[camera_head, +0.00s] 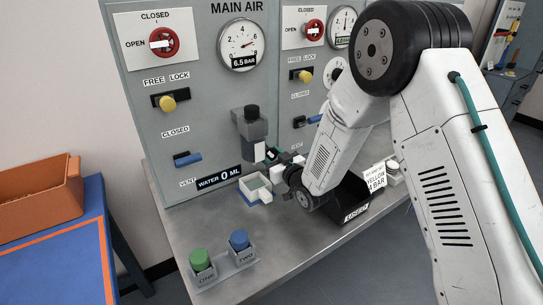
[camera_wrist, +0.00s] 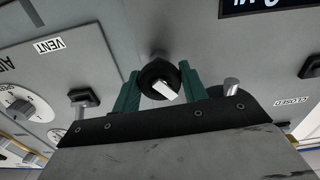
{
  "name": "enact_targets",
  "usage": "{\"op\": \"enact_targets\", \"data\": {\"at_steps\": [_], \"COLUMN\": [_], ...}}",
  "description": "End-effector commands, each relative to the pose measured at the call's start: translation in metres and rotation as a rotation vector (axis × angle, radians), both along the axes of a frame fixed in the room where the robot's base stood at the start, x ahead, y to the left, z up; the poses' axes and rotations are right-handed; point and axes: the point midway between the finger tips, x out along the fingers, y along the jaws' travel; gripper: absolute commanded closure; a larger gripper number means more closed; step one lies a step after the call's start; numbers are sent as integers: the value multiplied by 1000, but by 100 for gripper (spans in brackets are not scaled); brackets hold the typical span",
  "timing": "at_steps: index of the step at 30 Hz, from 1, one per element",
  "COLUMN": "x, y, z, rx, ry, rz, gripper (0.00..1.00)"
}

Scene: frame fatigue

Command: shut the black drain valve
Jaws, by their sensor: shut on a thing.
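The black drain valve (camera_wrist: 153,72) is a round black knob with a white pointer bar, in the middle of the wrist view. The bar slants toward the lower right there. My gripper (camera_wrist: 160,86) has its two green fingers on either side of the knob, shut on it. In the head view my gripper (camera_head: 273,156) is at the panel, just below and right of a grey unit with a black top (camera_head: 250,130).
A small pale open cup (camera_head: 254,187) stands below, by the "WATER 0 ML" sign (camera_head: 219,177). A black "USED" bin (camera_head: 350,195) is under my arm. Green (camera_head: 200,260) and blue (camera_head: 239,240) pieces stand in front.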

Motion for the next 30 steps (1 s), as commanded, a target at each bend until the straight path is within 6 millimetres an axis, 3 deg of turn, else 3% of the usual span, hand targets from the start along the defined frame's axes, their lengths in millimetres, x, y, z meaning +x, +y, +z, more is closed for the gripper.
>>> {"op": "enact_targets", "data": {"at_steps": [1, 3, 14, 24, 30], "x": [0, 0, -4, -49, -64], "y": [0, 0, -3, -34, -43], "z": [-1, -1, -1, -1, 0], "rx": [-1, -1, -2, -1, -1], "ry": [1, 0, 1, 2, 0], "rz": [0, 0, 0, -1, 0], "gripper": [54, 35, 35, 35, 35]}}
